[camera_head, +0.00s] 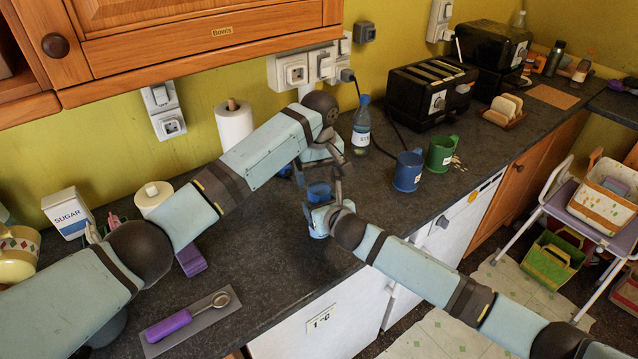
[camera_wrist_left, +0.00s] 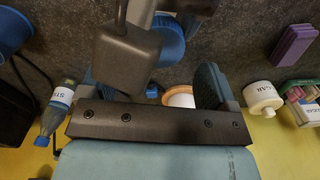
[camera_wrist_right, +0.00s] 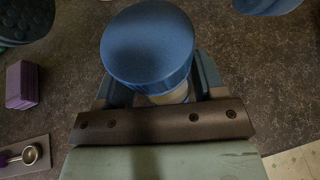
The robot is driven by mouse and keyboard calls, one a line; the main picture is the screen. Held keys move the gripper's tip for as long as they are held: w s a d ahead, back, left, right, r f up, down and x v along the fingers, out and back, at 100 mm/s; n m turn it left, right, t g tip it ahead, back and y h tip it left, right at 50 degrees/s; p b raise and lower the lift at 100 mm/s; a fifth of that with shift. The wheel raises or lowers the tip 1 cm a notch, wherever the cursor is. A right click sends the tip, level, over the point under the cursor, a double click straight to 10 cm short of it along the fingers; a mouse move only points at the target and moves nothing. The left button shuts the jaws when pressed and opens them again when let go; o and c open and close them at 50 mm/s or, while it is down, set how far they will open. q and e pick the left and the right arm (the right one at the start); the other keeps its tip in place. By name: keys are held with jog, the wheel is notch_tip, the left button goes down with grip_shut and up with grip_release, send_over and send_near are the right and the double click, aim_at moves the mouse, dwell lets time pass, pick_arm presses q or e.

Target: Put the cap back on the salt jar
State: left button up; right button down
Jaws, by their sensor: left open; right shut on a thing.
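A wide blue cap (camera_wrist_right: 148,45) sits over a pale jar body (camera_wrist_right: 172,96) in the right wrist view. My right gripper (camera_wrist_right: 163,88) is shut on this jar, below the cap. In the head view the blue cap (camera_head: 318,191) shows between the two grippers, near the counter's front edge. My left gripper (camera_head: 336,163) is open, above and close to the cap. In the left wrist view a ridged blue side (camera_wrist_left: 170,45) shows beyond its fingers. I cannot tell whether the cap is fully seated, and most of the jar is hidden.
A blue mug (camera_head: 407,171) and a green mug (camera_head: 440,153) stand to the right, with a bottle (camera_head: 361,128) behind. A paper roll (camera_head: 233,124) and a white jar (camera_head: 153,197) are left. A purple-handled spoon (camera_head: 185,315) lies in front.

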aim_at(319, 188)
pick_arm(q)
jog(key=shift+r, duration=0.3)
jog(key=shift+c, duration=0.4)
notch_tip(319, 188, up, 2)
jog(key=shift+w+d+r+n, duration=0.1)
jog(key=shift+w+r+n, duration=0.1)
jog(key=shift+n, duration=0.5)
jog(key=shift+s+r+n, duration=0.2)
jog(key=shift+r+n, duration=0.35)
jog(key=shift+n, duration=0.35)
jog(key=shift+f, duration=4)
